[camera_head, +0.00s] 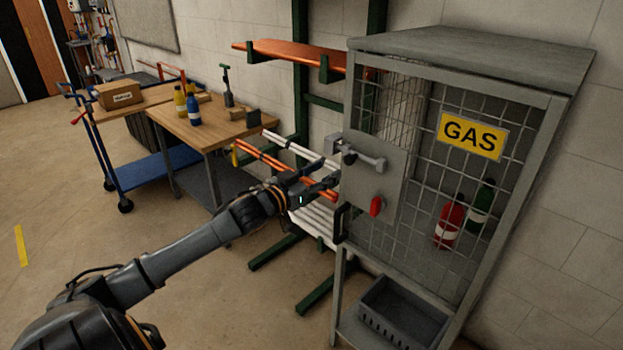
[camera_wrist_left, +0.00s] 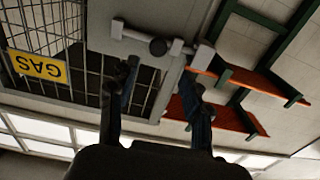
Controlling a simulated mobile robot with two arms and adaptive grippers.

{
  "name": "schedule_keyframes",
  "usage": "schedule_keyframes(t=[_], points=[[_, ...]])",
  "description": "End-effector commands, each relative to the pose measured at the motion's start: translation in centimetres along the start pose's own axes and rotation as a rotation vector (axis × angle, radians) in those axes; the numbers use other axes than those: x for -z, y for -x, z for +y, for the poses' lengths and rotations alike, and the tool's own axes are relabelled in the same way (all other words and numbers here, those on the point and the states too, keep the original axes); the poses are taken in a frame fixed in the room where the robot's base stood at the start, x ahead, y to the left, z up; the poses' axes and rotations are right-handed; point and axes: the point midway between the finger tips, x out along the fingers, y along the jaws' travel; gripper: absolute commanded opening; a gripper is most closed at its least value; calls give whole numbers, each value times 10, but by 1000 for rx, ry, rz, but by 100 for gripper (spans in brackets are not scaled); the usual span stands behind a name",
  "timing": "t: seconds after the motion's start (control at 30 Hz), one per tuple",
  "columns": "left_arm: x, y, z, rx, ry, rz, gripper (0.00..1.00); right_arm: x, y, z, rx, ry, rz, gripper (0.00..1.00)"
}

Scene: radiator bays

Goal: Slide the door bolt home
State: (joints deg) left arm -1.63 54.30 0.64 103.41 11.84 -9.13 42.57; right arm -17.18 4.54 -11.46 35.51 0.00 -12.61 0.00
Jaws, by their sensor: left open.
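The door bolt (camera_head: 366,160) is a grey metal bar with a round knob on the grey plate of the gas cage door, near its left edge. It also shows in the left wrist view (camera_wrist_left: 157,46), beyond the fingers. A bracket (camera_head: 333,143) sits at the bolt's left end. I cannot tell how far the bolt reaches into it. My left gripper (camera_head: 328,183) is just left of and below the bolt, with no contact visible. Its fingers are spread and empty in the left wrist view (camera_wrist_left: 160,80). My right gripper is not in view.
The cage (camera_head: 470,47) has a yellow GAS sign (camera_head: 472,136). A red part (camera_head: 376,206) and a black handle (camera_head: 341,222) are below the bolt. A green rack (camera_head: 300,95) with pipes stands close behind my left gripper. A table (camera_head: 207,127) is farther left.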

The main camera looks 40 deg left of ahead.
Motion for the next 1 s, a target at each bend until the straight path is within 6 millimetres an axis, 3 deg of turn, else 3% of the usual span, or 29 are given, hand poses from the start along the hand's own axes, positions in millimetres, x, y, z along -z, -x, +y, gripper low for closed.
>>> schedule_keyframes(t=[0.1,0.33,1.0], points=[[-1,17,1,-1,-1,-4,49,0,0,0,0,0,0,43],[0,35,0,0,0,0,49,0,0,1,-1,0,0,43],[-1,38,0,2,0,-1,49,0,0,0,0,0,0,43]])
